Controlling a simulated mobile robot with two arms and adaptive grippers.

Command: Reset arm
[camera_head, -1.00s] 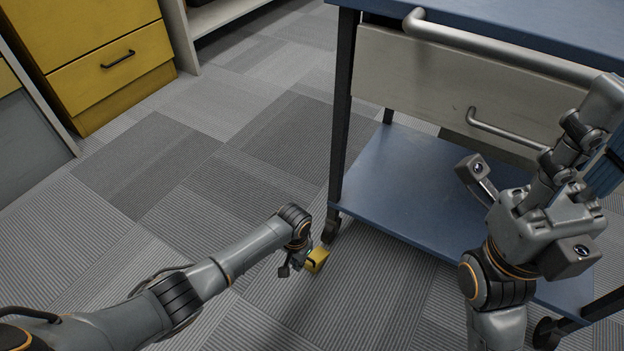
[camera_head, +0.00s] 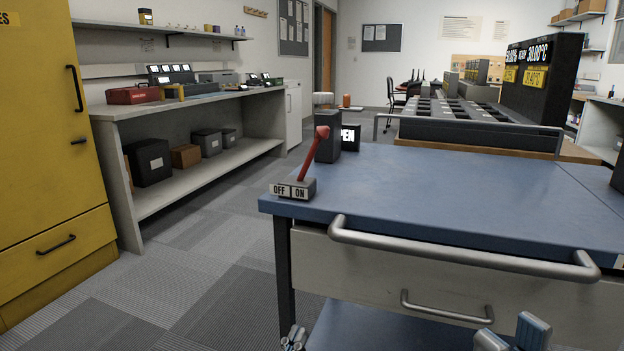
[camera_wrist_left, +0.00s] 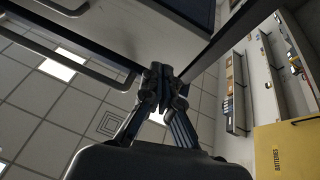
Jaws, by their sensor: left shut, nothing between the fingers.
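The tips of my left gripper (camera_head: 293,338) show at the bottom edge of the head view, beside the cart's front left leg. In the left wrist view my left gripper (camera_wrist_left: 166,88) is shut and empty, its fingers meeting below the cart's handles and drawer front. The tips of my right gripper (camera_head: 512,335) show at the bottom edge, in front of the cart drawer. They stand apart with nothing seen between them. The rest of both arms is out of the head view.
The blue-topped cart (camera_head: 450,195) stands close in front, with a handle bar (camera_head: 460,252) and drawer handle (camera_head: 446,308) sticking out. A red lever switch (camera_head: 308,165) stands at its left corner. A yellow cabinet (camera_head: 45,150) is at left. The floor between is clear.

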